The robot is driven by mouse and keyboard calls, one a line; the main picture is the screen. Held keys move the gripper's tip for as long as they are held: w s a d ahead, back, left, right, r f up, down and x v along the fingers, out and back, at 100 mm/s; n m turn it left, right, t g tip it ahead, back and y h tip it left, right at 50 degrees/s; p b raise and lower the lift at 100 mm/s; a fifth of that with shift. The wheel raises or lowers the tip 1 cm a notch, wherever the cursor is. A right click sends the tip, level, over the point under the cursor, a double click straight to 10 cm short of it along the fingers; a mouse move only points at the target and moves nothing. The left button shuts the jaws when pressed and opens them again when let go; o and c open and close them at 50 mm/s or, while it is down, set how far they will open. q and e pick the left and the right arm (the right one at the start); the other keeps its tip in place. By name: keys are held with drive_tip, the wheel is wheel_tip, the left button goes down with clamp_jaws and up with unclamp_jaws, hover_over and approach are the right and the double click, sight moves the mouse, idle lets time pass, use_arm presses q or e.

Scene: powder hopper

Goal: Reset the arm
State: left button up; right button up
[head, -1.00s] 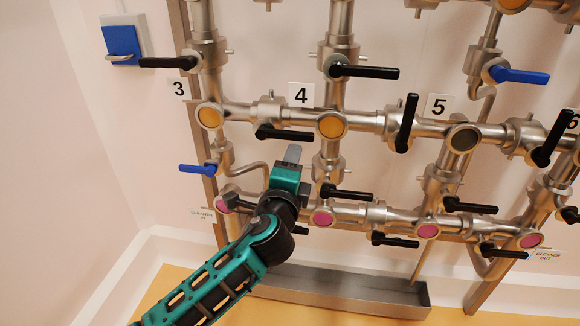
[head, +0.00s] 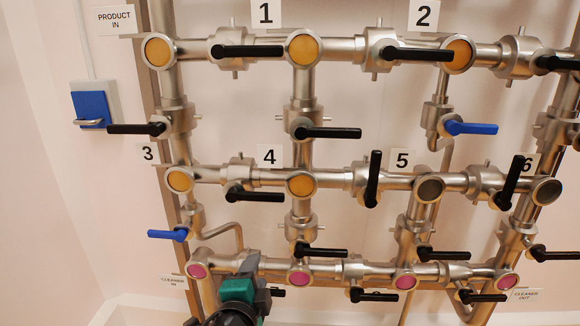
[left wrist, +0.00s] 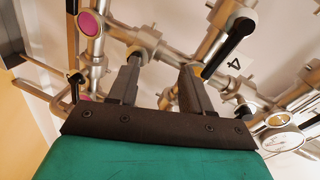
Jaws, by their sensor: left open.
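My left arm comes in at the bottom of the head view, where the green and black left gripper (head: 243,288) is partly cut off by the lower edge. It is in front of the lower pipe row, near the left pink disc (head: 197,270). In the left wrist view the two dark fingers of my left gripper (left wrist: 160,82) stand apart with nothing between them. Pipes and a black valve handle (left wrist: 229,45) show beyond the fingers. I cannot tell whether a finger touches a pipe. My right gripper is not in view.
A steel pipe grid with black handles (head: 248,51) and blue handles (head: 167,235) covers the wall. Orange discs (head: 304,49) and number plates mark its joints. A blue switch box (head: 92,109) is on the left wall.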

use_arm(q)
drive_tip(key=s+a+f+n+g, duration=0.2)
drive_tip(key=s+a+f+n, duration=0.2)
drive_tip(key=s+f+n, duration=0.3)
drive_tip(key=s+a+f+n+g, duration=0.2)
drive_tip(key=s+a+f+n, duration=0.2)
drive_tip(key=s+f, duration=0.6)
drive_tip(key=s+n, duration=0.2)
drive_tip(key=s, duration=0.3)
drive_tip(key=shift+a+f+n+g+h, duration=0.15)
drive_tip(key=shift+a+n+g+h, duration=0.15)
drive_tip(key=shift+a+n+g, duration=0.1)
